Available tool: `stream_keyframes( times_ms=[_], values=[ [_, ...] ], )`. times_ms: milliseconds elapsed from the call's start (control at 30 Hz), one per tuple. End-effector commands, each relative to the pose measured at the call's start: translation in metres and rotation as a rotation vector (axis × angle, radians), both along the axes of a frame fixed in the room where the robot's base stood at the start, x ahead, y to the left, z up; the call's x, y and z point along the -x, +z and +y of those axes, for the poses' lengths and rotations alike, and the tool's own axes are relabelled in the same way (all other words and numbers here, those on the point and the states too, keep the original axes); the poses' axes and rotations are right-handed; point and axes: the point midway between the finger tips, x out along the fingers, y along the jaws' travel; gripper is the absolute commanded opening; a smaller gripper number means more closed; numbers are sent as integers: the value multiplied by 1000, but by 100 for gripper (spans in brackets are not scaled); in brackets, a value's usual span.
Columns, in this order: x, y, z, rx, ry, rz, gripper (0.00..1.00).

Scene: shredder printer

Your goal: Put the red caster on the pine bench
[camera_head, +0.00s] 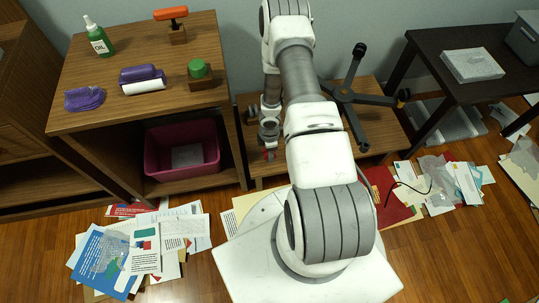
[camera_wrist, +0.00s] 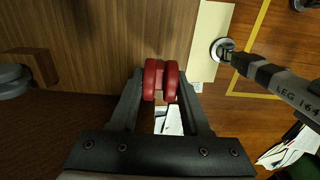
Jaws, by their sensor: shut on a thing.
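The red caster (camera_wrist: 161,80), with twin red wheels, is between the fingertips of my gripper (camera_wrist: 160,92) in the wrist view. My gripper is shut on it. In the head view a small red bit of the caster (camera_head: 269,154) shows below my gripper, over or near the left part of the low wooden bench (camera_head: 384,122). My arm hides much of that bench. A brown wood surface (camera_wrist: 110,35) lies beyond the caster in the wrist view; I cannot tell whether the caster touches it.
A dark star-shaped chair base (camera_head: 358,98) stands on the bench; its leg marked LEG 164 (camera_wrist: 285,83) shows in the wrist view. A wooden cabinet (camera_head: 135,110) holding a magenta bin (camera_head: 182,148) stands left. Papers (camera_head: 145,240) litter the floor. A dark table (camera_head: 430,42) stands right.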

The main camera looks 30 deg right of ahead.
Motion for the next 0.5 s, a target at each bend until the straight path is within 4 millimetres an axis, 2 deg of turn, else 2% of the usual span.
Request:
stream_keyframes(
  times_ms=[33, 67, 467, 500],
  values=[
    [0, -12, 0, 0, 1, -1, 0],
    [0, -14, 0, 0, 1, -1, 0],
    [-1, -19, 0, 0, 1, -1, 0],
    [-1, -17, 0, -1, 1, -1, 52]
  ],
)
